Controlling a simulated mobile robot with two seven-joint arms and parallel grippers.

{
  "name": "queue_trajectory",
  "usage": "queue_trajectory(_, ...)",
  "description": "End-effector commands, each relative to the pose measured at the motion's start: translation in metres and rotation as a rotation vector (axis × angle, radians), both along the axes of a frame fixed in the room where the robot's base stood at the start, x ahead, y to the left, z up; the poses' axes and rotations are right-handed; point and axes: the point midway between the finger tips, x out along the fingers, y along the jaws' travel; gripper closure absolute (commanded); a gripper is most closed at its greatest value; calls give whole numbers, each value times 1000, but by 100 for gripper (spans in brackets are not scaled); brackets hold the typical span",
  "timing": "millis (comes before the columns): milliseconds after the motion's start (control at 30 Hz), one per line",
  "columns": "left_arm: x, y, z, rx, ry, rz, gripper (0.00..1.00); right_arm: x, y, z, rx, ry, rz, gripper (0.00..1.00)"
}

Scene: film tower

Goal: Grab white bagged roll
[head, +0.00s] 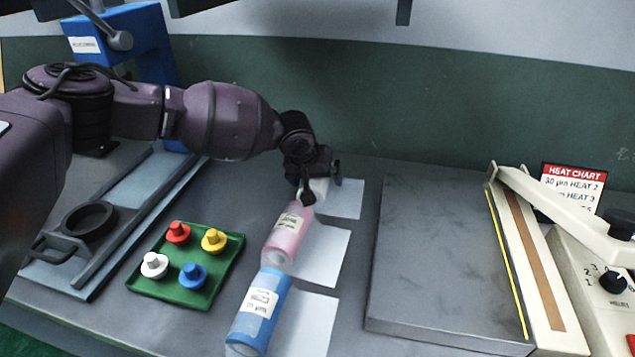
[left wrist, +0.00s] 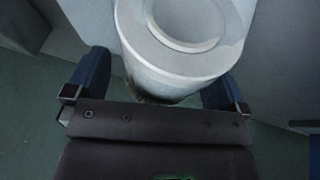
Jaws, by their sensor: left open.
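The white roll (left wrist: 188,72) shows in the left wrist view, its round end with a hollow centre facing the camera. In the head view the white roll (head: 318,187) is mostly hidden behind my left gripper (head: 322,182), at the back of a row of rolls. My left gripper, also in the left wrist view (left wrist: 160,92), is open, with one finger on each side of the white roll. I cannot tell whether the fingers touch it. My right gripper is not in view.
A pink roll (head: 287,232) and a blue roll (head: 259,310) lie in front of it by white sheets (head: 318,257). A green tray (head: 160,290) with coloured knobs is to the left. A grey slab (head: 440,265) and a heat sealer (head: 545,265) are to the right.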

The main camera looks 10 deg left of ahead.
Motion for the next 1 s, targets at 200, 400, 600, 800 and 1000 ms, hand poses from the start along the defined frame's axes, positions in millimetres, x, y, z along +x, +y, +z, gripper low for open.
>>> queue_trajectory(200,0,1,-2,1,0,1,0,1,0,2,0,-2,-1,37)
queue_trajectory(400,0,1,-3,1,0,0,0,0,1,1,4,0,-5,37)
queue_trajectory(600,0,1,-3,1,0,0,15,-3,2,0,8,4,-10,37)
queue_trajectory(800,0,1,-3,1,0,0,46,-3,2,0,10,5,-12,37)
queue_trajectory(1000,0,0,-2,0,-1,0,62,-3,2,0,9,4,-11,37)
